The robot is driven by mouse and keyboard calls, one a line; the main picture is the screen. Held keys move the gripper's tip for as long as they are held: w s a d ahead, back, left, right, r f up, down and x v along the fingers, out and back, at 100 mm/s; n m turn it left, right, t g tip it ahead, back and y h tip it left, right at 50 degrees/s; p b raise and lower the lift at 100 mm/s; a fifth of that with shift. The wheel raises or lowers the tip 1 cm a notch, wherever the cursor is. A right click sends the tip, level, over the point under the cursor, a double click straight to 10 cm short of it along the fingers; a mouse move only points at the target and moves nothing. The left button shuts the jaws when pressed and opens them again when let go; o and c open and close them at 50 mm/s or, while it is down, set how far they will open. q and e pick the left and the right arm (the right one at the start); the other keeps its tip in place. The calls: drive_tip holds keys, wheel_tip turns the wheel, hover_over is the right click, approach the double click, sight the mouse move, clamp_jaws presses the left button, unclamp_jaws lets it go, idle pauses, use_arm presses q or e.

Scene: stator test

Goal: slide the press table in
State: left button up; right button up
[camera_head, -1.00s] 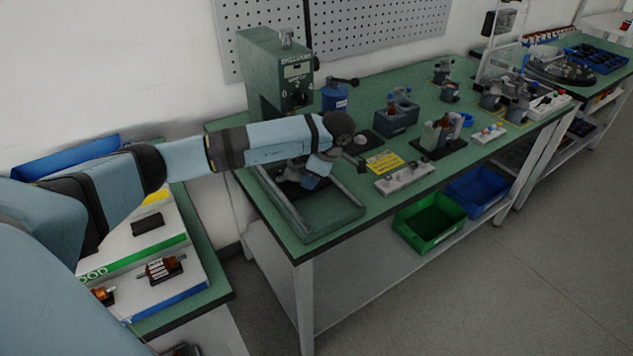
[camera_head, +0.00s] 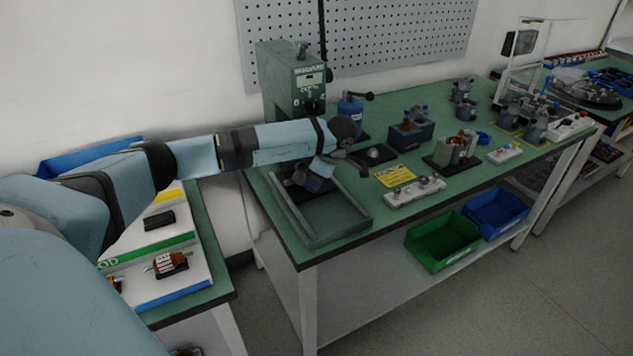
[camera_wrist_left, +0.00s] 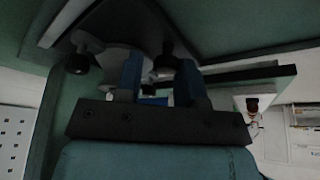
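The green press (camera_head: 290,82) stands at the back left of the bench. In front of its column lies the press table area, a low dark green frame with side rails (camera_head: 338,228), empty at its front. My left gripper (camera_head: 302,180) is low over the back of this frame, mostly hidden by my own wrist. In the left wrist view, its two blue fingers (camera_wrist_left: 160,80) are apart, with a dark round knob (camera_wrist_left: 165,64) at or just beyond their tips. I cannot tell whether they grip it. My right gripper is not in view.
A blue lever device (camera_head: 350,108), a grey block fixture (camera_head: 410,130) and a yellow label (camera_head: 394,176) lie right of the press. A side table with trays (camera_head: 170,290) is at left.

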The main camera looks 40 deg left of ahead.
use_arm(q)
drive_tip(key=p+v, duration=0.1)
drive_tip(key=v, duration=1.2)
drive_tip(key=shift+d+r, duration=0.25)
drive_tip(key=shift+r, duration=0.1)
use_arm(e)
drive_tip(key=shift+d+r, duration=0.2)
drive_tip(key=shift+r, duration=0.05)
use_arm(q)
drive_tip(key=shift+f, duration=0.1)
